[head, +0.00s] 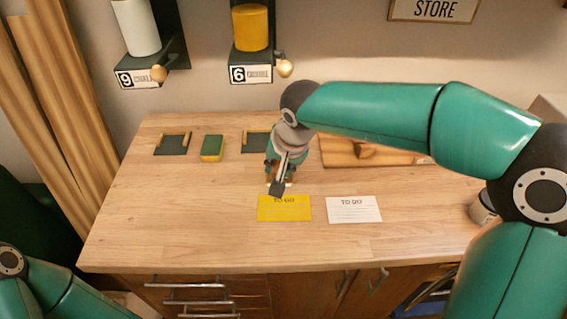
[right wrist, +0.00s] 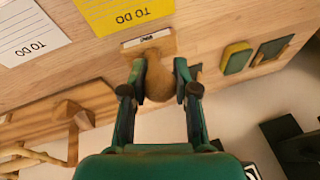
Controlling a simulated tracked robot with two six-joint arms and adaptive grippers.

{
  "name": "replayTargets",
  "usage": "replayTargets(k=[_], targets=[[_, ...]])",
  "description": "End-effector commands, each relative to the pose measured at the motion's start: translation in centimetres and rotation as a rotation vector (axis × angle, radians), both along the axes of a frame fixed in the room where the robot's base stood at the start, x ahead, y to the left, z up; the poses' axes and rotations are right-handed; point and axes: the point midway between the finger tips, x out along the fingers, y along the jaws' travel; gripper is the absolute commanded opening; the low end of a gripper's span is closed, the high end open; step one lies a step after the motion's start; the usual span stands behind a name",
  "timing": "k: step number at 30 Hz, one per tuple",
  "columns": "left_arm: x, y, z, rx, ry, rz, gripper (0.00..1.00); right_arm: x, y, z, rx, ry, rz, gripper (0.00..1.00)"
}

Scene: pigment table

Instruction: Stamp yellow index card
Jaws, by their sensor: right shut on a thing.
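A yellow index card (head: 284,211) headed TO DO lies on the wooden table near its front; part of it shows at the top of the right wrist view (right wrist: 120,12). My right gripper (head: 278,182) is just behind the card and partly covers its top edge. In the right wrist view the gripper (right wrist: 157,82) is shut on the brown rounded handle of a stamp (right wrist: 148,42). The stamp's wooden base, with a small white label, is beside the card's edge; I cannot tell whether it touches the table. My left gripper is out of view.
A white TO DO card (head: 354,211) lies right of the yellow one. Behind are two dark pads (head: 173,145) and a green-yellow block (head: 212,148). A wooden tray (head: 405,158) is at back right, a cup (head: 480,210) at far right. The table's left front is clear.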

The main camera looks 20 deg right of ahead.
Motion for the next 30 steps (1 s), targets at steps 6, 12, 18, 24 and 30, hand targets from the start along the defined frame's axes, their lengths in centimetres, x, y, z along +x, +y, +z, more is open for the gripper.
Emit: replayTargets(k=[6, 12, 18, 24, 30], targets=[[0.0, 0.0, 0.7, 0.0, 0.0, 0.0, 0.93, -2.1, -0.3, -0.4, -0.012, 0.006, 0.0, 0.07], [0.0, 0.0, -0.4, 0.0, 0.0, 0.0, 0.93, -2.1, -0.4, -2.0, -0.013, 0.007, 0.0, 0.07], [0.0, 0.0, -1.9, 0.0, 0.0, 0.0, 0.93, -2.1, -0.3, -4.0, -0.012, 0.008, 0.0, 0.07], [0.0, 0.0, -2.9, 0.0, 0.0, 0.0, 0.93, -2.1, -0.4, -5.7, -0.012, 0.008, -0.001, 0.07], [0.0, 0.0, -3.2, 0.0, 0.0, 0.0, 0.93, -2.1, -0.4, -6.2, -0.012, 0.007, -0.001, 0.07]])
